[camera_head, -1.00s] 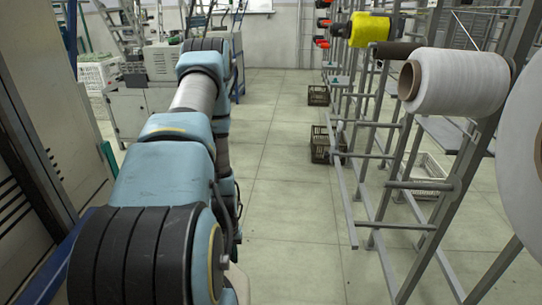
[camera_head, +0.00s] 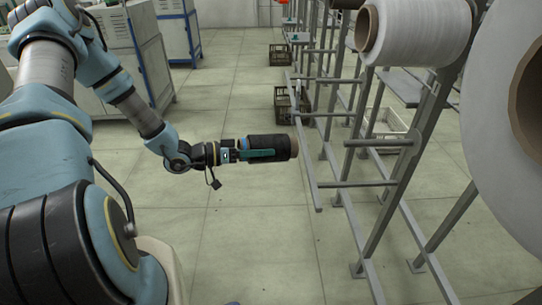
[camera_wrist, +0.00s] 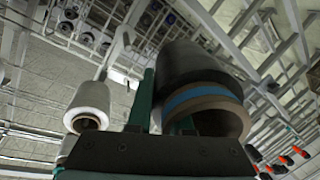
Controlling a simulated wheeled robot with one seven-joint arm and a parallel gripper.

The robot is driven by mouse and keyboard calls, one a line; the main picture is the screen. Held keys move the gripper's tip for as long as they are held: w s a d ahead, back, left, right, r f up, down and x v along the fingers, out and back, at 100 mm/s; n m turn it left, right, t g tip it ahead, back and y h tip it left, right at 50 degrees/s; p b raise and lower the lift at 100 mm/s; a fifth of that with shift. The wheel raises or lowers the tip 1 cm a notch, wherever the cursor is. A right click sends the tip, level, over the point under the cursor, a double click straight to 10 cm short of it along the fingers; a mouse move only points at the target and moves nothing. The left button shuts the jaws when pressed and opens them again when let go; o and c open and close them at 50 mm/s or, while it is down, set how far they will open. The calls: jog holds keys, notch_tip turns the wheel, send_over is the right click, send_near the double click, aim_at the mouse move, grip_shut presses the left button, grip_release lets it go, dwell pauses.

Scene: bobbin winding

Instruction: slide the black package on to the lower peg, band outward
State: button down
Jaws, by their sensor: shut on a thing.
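The black package (camera_head: 270,147) is a dark cylinder on a brown tube, lying about level. My gripper (camera_head: 260,154), with green fingers, is shut on it in mid-air, left of the rack. In the wrist view the package (camera_wrist: 195,65) looms large above the fingers. A blue band (camera_wrist: 200,95) rings its end nearest my wrist; its other end points toward the rack in the head view. A lower bare peg (camera_head: 357,184) sticks out left from the rack, right of and a little below the package. They are apart.
Another bare bar (camera_head: 383,142) lies above that peg. A large white package (camera_head: 420,30) hangs higher, and a bigger one (camera_head: 490,110) stands close at right. Dark crates (camera_head: 290,105) sit on the floor beyond. The floor left of the rack is clear.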

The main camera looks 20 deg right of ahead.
jog(key=s+d+r+m+g+b, duration=0.1)
jog(key=s+d+r+m+g, duration=0.1)
jog(key=s+d, duration=0.4)
jog(key=shift+s+d+r+m+g+h, duration=0.35)
jog(key=shift+s+r+g, duration=0.2)
jog(key=shift+r+g, duration=0.4)
jog(key=shift+s+d+f, duration=0.1)
jog(key=shift+s, duration=0.05)
jog(key=shift+b+x, duration=0.4)
jog(key=shift+x, duration=2.45)
jog(key=shift+d, duration=0.15)
jog(key=shift+b+x, duration=0.4)
jog(key=shift+x, duration=2.45)
jog(key=shift+s+d, duration=0.1)
